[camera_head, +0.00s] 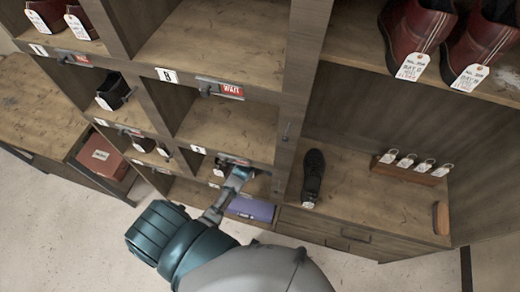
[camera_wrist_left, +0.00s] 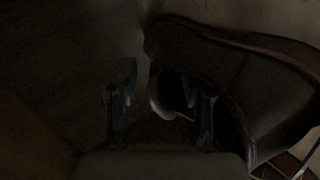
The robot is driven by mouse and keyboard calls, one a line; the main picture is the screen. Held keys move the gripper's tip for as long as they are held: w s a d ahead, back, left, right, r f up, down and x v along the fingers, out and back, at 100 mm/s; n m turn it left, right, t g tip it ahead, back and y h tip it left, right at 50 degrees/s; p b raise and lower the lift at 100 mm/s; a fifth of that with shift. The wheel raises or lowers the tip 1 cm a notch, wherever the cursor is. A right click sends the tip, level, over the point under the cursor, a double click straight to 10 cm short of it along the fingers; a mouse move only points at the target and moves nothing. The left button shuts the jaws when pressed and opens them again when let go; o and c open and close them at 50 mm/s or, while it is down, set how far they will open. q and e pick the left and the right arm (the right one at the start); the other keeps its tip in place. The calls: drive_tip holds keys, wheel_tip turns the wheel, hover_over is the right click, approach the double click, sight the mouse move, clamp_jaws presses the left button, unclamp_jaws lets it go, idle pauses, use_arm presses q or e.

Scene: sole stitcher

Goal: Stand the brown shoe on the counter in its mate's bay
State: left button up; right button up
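My left arm reaches from the bottom of the head view into a low bay, and its gripper (camera_head: 238,172) is at the bay mouth. In the dark left wrist view the two fingers (camera_wrist_left: 160,95) stand apart. A dark brown shoe (camera_wrist_left: 265,85) fills the right side of that view; its near edge shows between the fingers and the right finger overlaps its opening. A gap shows between the left finger and the shoe. A dark, nearly black shoe (camera_head: 313,175) stands on the counter (camera_head: 350,200) right of the bays. My right gripper is not in view.
Above are bays with white number tags and red "WAIT" tags (camera_head: 231,90). A black item (camera_head: 113,92) and small shoes (camera_head: 150,146) occupy left bays. A purple box (camera_head: 250,208) lies below my gripper. A key rack (camera_head: 410,168) and brush (camera_head: 440,218) sit on the counter.

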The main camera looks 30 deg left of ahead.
use_arm(q)
drive_tip(key=shift+s+d+r, duration=0.15)
drive_tip(key=shift+d, duration=0.15)
drive_tip(key=v, duration=0.6)
drive_tip(key=shift+s+a+r, duration=0.15)
drive_tip(key=shift+s+a, duration=0.05)
drive_tip(key=shift+s, duration=0.05)
drive_tip(key=v, duration=0.4)
drive_tip(key=shift+a, duration=0.2)
drive_tip(key=shift+s+d+r, duration=0.3)
drive_tip(key=shift+s, duration=0.1)
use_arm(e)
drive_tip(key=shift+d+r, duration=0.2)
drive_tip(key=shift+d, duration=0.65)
